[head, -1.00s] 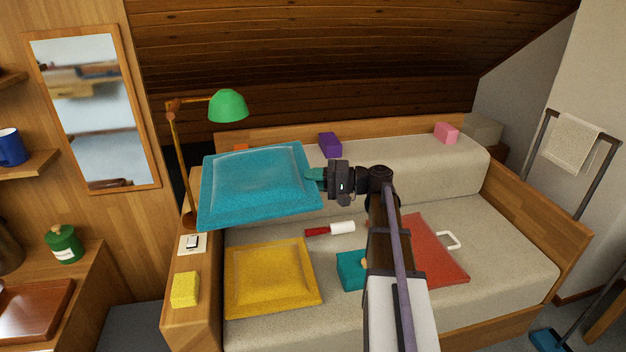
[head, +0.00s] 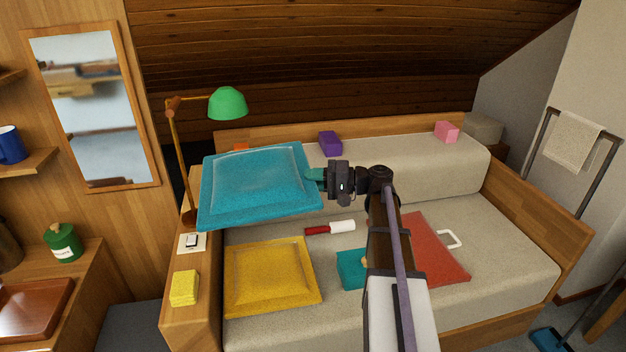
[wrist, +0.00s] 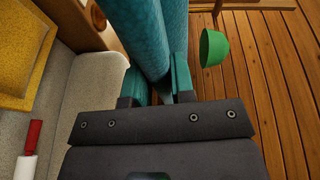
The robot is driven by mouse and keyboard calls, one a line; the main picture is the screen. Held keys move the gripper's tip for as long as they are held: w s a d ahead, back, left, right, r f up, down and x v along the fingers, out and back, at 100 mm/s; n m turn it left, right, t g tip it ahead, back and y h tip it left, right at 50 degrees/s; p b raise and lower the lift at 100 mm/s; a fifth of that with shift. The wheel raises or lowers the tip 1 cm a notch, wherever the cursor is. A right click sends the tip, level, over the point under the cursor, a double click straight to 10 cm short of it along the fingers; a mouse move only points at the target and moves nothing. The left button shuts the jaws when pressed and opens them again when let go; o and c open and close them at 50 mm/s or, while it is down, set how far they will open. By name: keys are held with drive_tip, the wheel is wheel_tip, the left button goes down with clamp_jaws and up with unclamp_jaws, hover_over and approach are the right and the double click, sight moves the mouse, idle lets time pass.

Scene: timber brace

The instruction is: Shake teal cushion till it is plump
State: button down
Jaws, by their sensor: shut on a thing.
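The teal cushion (head: 260,185) is held up in the air above the left end of the sofa, close to the green lamp. My gripper (head: 318,179) is shut on the cushion's right edge. In the wrist view the teal cushion (wrist: 135,35) appears edge-on, with a teal part between the two fingers of my gripper (wrist: 158,85). The cushion's underside is hidden in the head view. Its top face shows a raised middle panel with a flatter rim.
A green lamp (head: 228,103) stands just behind the cushion. A purple block (head: 330,143) and pink block (head: 446,131) sit on the backrest.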

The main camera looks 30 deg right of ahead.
wheel_tip(320, 180, up, 8)
drive_tip(key=p, duration=0.8)
drive_tip(key=shift+r, duration=0.15)
wheel_tip(320, 180, down, 9)
drive_tip(key=b, duration=0.8)
drive_tip(key=shift+r, duration=0.2)
wheel_tip(320, 180, up, 9)
drive_tip(key=p, duration=0.8)
drive_tip(key=shift+f, duration=0.15)
wheel_tip(320, 180, down, 8)
drive_tip(key=b, duration=0.8)
drive_tip(key=shift+f, duration=0.25)
drive_tip(key=shift+r, duration=0.3)
